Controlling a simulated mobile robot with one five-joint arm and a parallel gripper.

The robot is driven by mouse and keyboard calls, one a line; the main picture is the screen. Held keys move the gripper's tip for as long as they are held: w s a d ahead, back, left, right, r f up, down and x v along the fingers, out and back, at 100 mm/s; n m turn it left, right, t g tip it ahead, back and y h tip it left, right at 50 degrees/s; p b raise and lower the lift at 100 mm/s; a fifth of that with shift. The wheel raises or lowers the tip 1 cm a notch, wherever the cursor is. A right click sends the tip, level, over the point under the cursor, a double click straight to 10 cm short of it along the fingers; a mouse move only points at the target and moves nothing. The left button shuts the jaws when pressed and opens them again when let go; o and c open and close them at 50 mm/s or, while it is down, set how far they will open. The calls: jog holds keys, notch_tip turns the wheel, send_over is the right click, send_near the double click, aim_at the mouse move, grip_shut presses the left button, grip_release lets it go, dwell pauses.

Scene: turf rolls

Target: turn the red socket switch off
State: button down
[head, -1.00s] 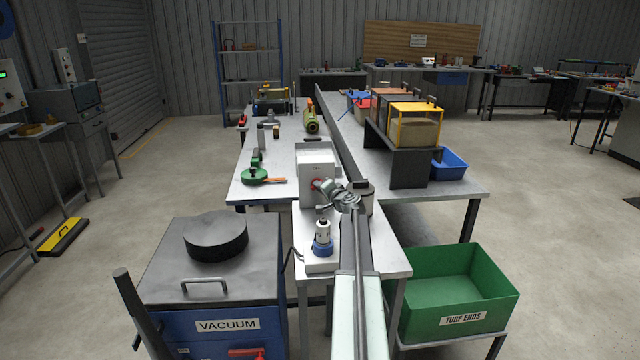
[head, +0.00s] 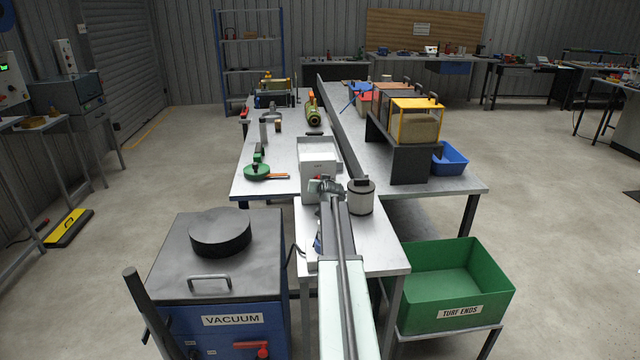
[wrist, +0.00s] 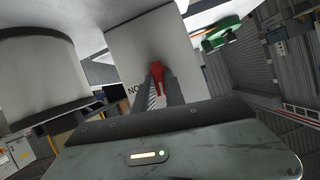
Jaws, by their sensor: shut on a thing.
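The red switch (wrist: 157,78) is a small lever on the face of a pale box (wrist: 125,45) in the wrist view. In the head view the box (head: 319,166) stands on the narrow metal bench, and a bit of the red switch (head: 313,186) shows beside my gripper (head: 324,188). My gripper also shows in the wrist view (wrist: 159,92), its two dark fingers shut on the red lever from both sides. The fingers hide part of the lever and of the lettering on the box, of which "NO" can be read.
A pale cylinder with a dark top (head: 361,197) stands close to the right of my gripper. A blue-based thing (head: 318,243) is mostly hidden by my arm. A green disc (head: 257,172) lies on the left bench. A green bin (head: 455,280) is at the right.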

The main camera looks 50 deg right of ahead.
jog(key=shift+a+n+g+h, duration=0.1)
jog(key=shift+n+g+h, duration=0.2)
jog(key=shift+n+g, duration=0.15)
dwell(0.5)
jog(key=c, duration=1.4)
grip_release()
